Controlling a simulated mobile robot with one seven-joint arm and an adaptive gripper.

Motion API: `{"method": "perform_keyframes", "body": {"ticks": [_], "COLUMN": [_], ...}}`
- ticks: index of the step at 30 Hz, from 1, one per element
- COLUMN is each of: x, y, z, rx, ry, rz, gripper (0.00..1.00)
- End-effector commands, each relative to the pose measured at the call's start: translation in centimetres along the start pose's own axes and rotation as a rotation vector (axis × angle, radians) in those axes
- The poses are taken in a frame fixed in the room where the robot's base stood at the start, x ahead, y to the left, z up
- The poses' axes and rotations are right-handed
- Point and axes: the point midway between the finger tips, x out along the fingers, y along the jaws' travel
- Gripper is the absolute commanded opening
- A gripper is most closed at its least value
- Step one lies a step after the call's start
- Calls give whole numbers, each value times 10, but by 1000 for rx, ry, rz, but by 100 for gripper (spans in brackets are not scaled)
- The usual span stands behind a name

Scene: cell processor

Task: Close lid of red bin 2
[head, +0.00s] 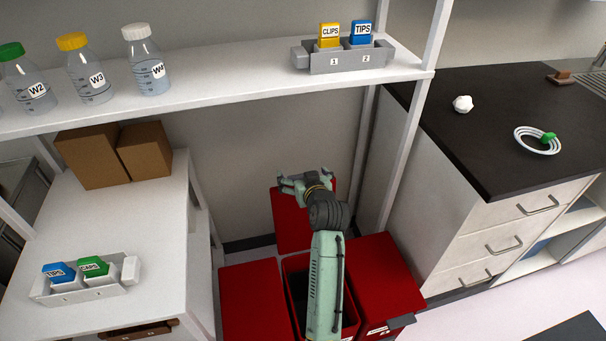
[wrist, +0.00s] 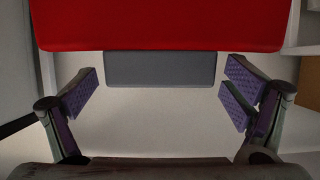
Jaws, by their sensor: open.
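Several red bins stand in a row on the floor. The middle bin (head: 292,277) is open, with a dark inside partly hidden by my arm. Its red lid (head: 290,226) stands raised behind it. In the wrist view the red lid (wrist: 160,25) fills the top, with a grey tab (wrist: 160,69) on its edge. My gripper (head: 304,181) is open and empty at the top edge of the raised lid. In the wrist view the gripper (wrist: 160,95) has its fingers spread either side of the tab, apart from it. No bin number is readable.
Closed red bins flank the open one, at left (head: 252,300) and right (head: 375,268). A white table (head: 160,215) is at left, a black-topped counter (head: 480,140) at right.

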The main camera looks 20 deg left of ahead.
Motion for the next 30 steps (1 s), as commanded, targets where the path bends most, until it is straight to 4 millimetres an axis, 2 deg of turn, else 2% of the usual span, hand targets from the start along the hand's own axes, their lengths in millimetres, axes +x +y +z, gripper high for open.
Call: {"method": "perform_keyframes", "body": {"ticks": [2, 5, 30], "x": [0, 0, 0], "y": [0, 0, 0], "z": [0, 0, 0], "rx": [0, 0, 0], "ry": [0, 0, 0], "rz": [0, 0, 0], "gripper": [95, 90, 34]}}
